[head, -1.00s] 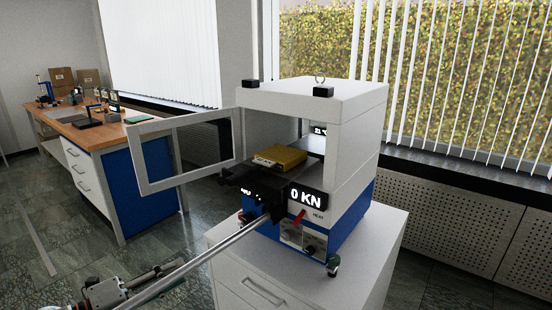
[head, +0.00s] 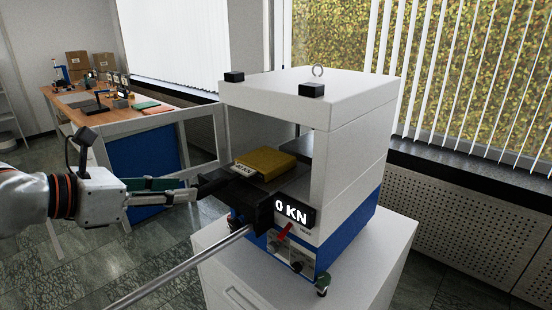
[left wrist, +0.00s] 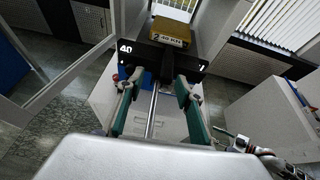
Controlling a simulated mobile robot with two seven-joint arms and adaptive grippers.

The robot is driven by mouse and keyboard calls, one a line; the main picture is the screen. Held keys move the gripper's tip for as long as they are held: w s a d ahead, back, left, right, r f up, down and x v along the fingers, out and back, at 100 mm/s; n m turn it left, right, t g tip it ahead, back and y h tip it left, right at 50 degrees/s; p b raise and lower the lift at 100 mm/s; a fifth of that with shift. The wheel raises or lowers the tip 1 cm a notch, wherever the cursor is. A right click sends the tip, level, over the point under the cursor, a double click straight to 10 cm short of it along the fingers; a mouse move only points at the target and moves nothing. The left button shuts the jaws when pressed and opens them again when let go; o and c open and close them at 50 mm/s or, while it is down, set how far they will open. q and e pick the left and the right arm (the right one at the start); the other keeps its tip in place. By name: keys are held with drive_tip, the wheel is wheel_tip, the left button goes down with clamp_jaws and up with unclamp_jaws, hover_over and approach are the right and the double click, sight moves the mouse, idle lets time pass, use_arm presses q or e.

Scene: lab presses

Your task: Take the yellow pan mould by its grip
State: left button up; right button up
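The yellow pan mould (head: 266,162) is a flat block with a label on its front, lying in the opening of the white and blue press (head: 340,190). It also shows at the top of the left wrist view (left wrist: 170,30). A dark bar juts out in front of it; I cannot tell clearly whether this is its grip. My left gripper (head: 192,190) reaches in from the left, its tips close to this dark bar. In the left wrist view, its two green-padded fingers (left wrist: 155,95) are apart, with nothing clearly held. A jointed metal part at lower right there may be my right gripper; its state is unclear.
A long silver rod (head: 180,270) slants out from the press front. The open door frame (head: 203,137) stands left of the opening. A workbench (head: 150,160) stands behind.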

sight(206, 186)
use_arm(q)
drive_tip(key=shift+s+d+r, duration=0.2)
drive_tip(key=shift+s+d, duration=0.1)
drive_tip(key=shift+d, duration=0.25)
drive_tip(key=shift+w+d+f+m+p, duration=0.15)
drive_tip(key=shift+w+d+f+p, duration=0.1)
drive_tip(key=shift+w+d, duration=0.2)
drive_tip(key=shift+w+d+f+m+p, duration=0.15)
drive_tip(key=shift+w+d+p, duration=0.1)
drive_tip(key=shift+w+d, duration=0.15)
drive_tip(key=p+x, duration=0.1)
drive_tip(key=x, duration=0.3)
drive_tip(key=shift+w+p, duration=0.2)
drive_tip(key=shift+p, duration=0.2)
drive_tip(key=shift+w+d+f, duration=0.1)
drive_tip(key=shift+w+d, duration=0.1)
drive_tip(key=shift+f, duration=0.1)
clamp_jaws()
